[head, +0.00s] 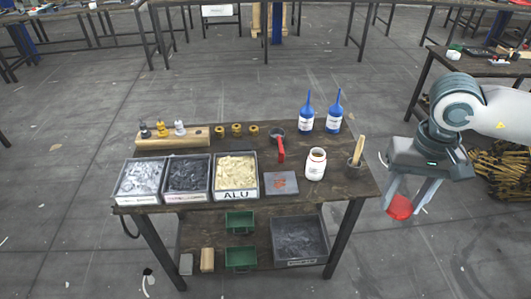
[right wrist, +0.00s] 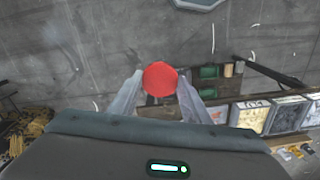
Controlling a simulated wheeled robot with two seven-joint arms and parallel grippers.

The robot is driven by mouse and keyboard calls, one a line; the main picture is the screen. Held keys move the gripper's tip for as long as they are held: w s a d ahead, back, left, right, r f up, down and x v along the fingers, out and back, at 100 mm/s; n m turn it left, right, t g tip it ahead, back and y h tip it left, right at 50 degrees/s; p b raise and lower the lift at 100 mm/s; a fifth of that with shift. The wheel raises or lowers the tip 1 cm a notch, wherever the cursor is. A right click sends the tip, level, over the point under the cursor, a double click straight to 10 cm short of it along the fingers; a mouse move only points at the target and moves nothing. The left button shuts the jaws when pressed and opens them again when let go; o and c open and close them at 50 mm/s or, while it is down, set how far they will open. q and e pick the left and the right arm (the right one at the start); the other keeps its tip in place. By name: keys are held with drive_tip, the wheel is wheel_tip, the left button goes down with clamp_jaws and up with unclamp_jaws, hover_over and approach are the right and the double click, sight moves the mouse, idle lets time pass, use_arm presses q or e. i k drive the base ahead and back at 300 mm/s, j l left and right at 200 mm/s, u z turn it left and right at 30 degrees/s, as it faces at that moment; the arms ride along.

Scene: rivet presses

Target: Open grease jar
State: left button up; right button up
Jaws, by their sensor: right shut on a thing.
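The grease jar (head: 315,167) is a white jar with a label, standing upright on the right part of the table. No lid shows on it, and its mouth looks bare. My right gripper (head: 401,205) is out to the right of the table, clear of the jar. It is shut on a round red lid (head: 399,208), which hangs in the air between its fingertips. The lid also shows in the right wrist view (right wrist: 160,78) as a red disc between the two fingers. My left gripper is not in view.
Two blue bottles (head: 306,115) stand behind, with a red-handled tool (head: 281,149) to the left. Open bins (head: 236,197) line the front left.

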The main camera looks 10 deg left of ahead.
sight(316, 161)
drive_tip(key=i+u, duration=0.45)
drive_tip(key=i, duration=0.15)
drive_tip(key=i+l+u, duration=0.2)
drive_tip(key=i+u, duration=0.25)
drive_tip(key=i, duration=0.1)
